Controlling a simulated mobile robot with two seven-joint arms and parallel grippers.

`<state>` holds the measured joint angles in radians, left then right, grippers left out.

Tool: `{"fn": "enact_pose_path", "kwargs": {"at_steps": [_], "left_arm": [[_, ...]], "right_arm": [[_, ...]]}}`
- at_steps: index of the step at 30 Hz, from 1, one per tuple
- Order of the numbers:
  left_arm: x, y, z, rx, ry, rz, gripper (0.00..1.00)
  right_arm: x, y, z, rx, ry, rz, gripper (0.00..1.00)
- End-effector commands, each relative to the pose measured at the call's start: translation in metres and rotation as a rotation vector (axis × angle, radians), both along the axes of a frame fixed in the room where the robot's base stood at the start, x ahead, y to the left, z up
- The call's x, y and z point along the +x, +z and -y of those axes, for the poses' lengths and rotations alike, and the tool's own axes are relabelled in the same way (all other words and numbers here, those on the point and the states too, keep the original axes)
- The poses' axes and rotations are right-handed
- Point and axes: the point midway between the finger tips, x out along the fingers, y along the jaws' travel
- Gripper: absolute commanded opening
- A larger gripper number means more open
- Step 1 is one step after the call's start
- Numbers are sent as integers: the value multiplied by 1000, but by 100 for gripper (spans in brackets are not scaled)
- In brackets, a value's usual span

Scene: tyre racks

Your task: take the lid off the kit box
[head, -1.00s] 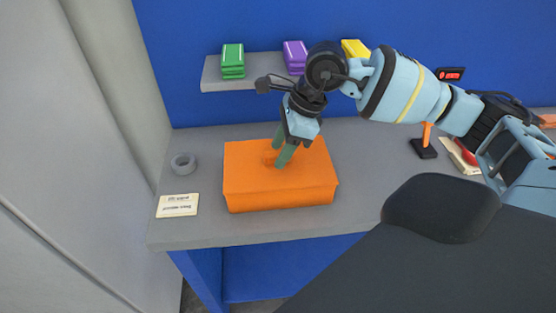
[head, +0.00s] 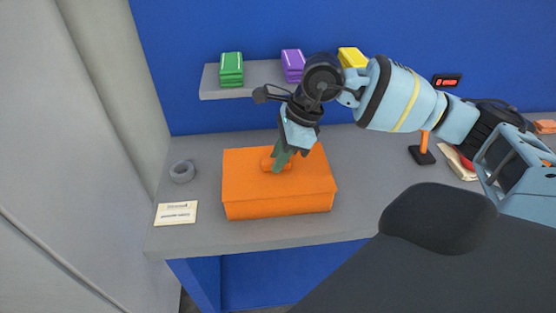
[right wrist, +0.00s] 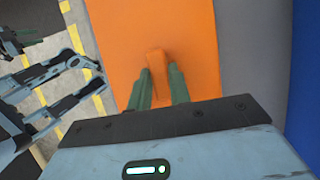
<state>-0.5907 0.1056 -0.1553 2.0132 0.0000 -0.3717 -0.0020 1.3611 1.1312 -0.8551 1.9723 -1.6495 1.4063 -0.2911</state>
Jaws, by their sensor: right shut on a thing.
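The orange kit box (head: 278,208) stands closed on the grey table. Its orange lid (head: 245,180) lies on top, with a raised orange handle (right wrist: 158,66) in the middle. My right gripper (head: 280,160) points down at the lid from above. Its green fingers are shut on the handle, one on each side, as the right wrist view shows. The lid sits on the box with no gap that I can see. What seems to be my left gripper (right wrist: 22,38) is at the upper left of the right wrist view, small and partly cut off, away from the box.
A grey ring (head: 182,171) and a printed card (head: 176,213) lie left of the box. A shelf (head: 213,86) behind holds green (head: 231,69), purple (head: 293,64) and yellow (head: 352,57) packs.

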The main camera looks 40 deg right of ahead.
Motion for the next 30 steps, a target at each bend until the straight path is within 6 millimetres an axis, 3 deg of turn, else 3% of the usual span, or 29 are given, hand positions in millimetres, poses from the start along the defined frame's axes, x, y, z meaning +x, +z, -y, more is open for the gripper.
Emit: {"fn": "enact_pose_path", "kwargs": {"at_steps": [5, 10, 28, 30], "left_arm": [[-1, -1, 0, 0, 0, -2, 36], [-2, -3, 0, 0, -1, -6, 36], [-5, -15, 0, -1, -1, -16, 36], [4, -3, 0, -1, -1, 4, 36]], "right_arm": [[1, 12, 0, 1, 0, 3, 0], [1, 35, -1, 1, 2, 5, 0], [-114, 46, -76, 1, 6, 3, 0], [-120, 51, -80, -2, 2, 3, 0]]}}
